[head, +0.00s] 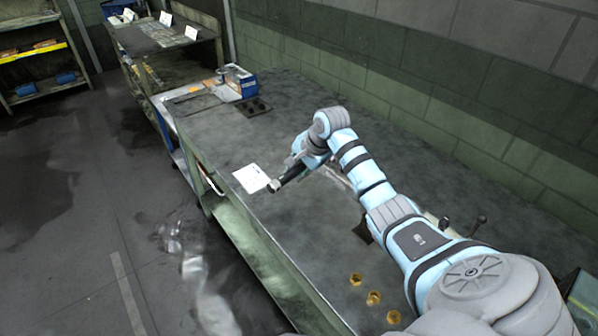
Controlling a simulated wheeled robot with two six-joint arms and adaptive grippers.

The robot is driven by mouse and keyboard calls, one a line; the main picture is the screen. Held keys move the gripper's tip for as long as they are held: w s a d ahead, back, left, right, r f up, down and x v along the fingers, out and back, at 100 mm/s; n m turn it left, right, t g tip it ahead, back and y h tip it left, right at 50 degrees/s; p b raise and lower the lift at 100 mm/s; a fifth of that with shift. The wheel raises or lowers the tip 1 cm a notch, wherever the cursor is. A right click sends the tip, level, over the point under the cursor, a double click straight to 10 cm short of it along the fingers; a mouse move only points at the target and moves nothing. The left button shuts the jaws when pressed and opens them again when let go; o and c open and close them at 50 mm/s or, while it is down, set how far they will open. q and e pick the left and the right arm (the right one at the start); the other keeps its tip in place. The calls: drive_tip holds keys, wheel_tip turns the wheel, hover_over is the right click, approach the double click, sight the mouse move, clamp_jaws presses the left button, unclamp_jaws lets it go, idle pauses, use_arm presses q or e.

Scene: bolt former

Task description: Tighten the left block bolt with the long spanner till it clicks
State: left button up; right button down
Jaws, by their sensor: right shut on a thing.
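My right arm reaches over the bench from the lower right. Its dark gripper (280,183) is low over the bench top, beside a white sheet. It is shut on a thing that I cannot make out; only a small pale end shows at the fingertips. A thin pale bar (337,177) shows just behind the gripper, partly hidden by the arm; I cannot tell whether it is the long spanner. A dark block-like part (363,231) stands by the forearm, mostly hidden. No bolt can be made out. My left gripper is not in view.
The white sheet (251,178) lies near the bench's left edge. Several brass rings (374,298) lie at the front. Two dark-knobbed levers (480,221) stand right of the arm. A dark holed tray (254,107) and a blue box (241,81) are at the far end. The middle bench (230,145) is clear.

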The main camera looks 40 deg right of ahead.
drive_tip(key=shift+w+r+m, duration=0.15)
drive_tip(key=shift+w+m, duration=0.15)
drive_tip(key=shift+w, duration=0.15)
drive_tip(key=shift+w+r+m+h, duration=0.1)
drive_tip(key=shift+w+m+h, duration=0.3)
drive_tip(key=shift+w, duration=0.15)
drive_tip(key=shift+w, duration=0.15)
idle(0.4)
drive_tip(key=shift+w+m+b, duration=0.15)
drive_tip(key=shift+m+b, duration=0.15)
drive_tip(key=shift+s+a+n+p, duration=0.1)
drive_tip(key=shift+s+n+p, duration=0.25)
drive_tip(key=shift+s+n, duration=0.35)
